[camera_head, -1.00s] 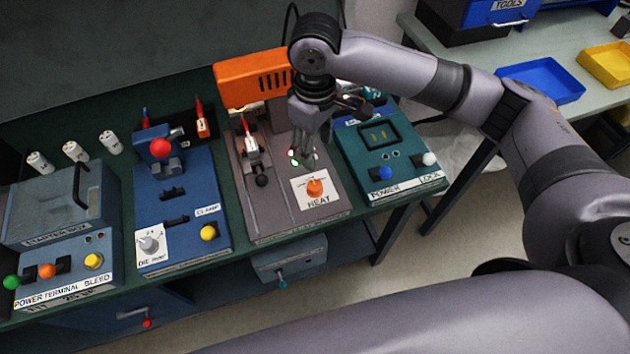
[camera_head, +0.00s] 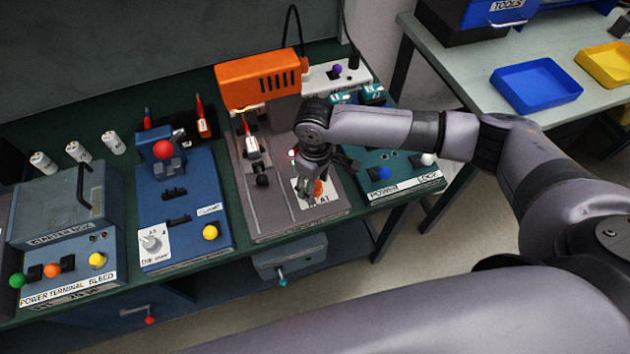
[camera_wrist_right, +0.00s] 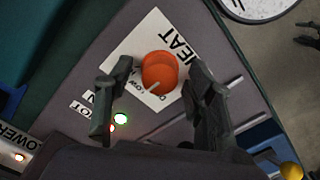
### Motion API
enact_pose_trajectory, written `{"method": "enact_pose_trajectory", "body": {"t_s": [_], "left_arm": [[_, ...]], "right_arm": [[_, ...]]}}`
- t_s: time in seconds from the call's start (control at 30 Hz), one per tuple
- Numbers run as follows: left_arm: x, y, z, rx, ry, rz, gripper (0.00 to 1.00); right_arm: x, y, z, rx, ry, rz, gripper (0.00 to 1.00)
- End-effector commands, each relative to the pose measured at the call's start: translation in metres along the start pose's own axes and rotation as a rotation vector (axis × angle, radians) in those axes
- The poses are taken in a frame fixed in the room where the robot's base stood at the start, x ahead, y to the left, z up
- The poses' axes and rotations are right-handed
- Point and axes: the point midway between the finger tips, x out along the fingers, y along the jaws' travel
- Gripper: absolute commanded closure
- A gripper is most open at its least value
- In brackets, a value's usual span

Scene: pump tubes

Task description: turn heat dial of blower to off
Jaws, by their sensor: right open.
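The orange heat dial (camera_head: 318,187) sits on a white label marked HEAT at the front right of the grey blower base (camera_head: 272,222). In the right wrist view the dial (camera_wrist_right: 160,72) lies between and just beyond the fingers of my right gripper (camera_wrist_right: 158,95), which are open with a gap on both sides. A green and a red light show beside the label. In the head view my right gripper (camera_head: 321,192) points down over the dial and partly hides it and the label. The orange blower body (camera_head: 256,80) stands behind. My left gripper is not in view.
A blue clamp unit (camera_head: 184,215) with a white dial stands left of the blower. A teal unit (camera_head: 405,187) with blue and white buttons stands close on the right. A starter box (camera_head: 62,212) is at far left.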

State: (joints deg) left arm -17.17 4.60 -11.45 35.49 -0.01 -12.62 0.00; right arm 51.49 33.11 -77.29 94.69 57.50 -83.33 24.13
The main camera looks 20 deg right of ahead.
Motion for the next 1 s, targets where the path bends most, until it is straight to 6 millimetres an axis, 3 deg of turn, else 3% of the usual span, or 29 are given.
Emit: {"method": "enact_pose_trajectory", "body": {"t_s": [0.13, 0.83, 1.0], "left_arm": [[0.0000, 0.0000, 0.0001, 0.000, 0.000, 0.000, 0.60], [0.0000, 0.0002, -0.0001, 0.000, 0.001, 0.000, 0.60], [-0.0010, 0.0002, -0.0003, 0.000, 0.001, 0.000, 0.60]], "right_arm": [[0.0000, -0.0001, 0.0000, 0.000, 0.000, 0.000, 0.51], [-0.0006, 0.0001, -0.0001, 0.000, 0.000, 0.000, 0.97], [-0.0010, 0.0001, -0.0001, -0.005, 0.000, 0.000, 0.99]]}}
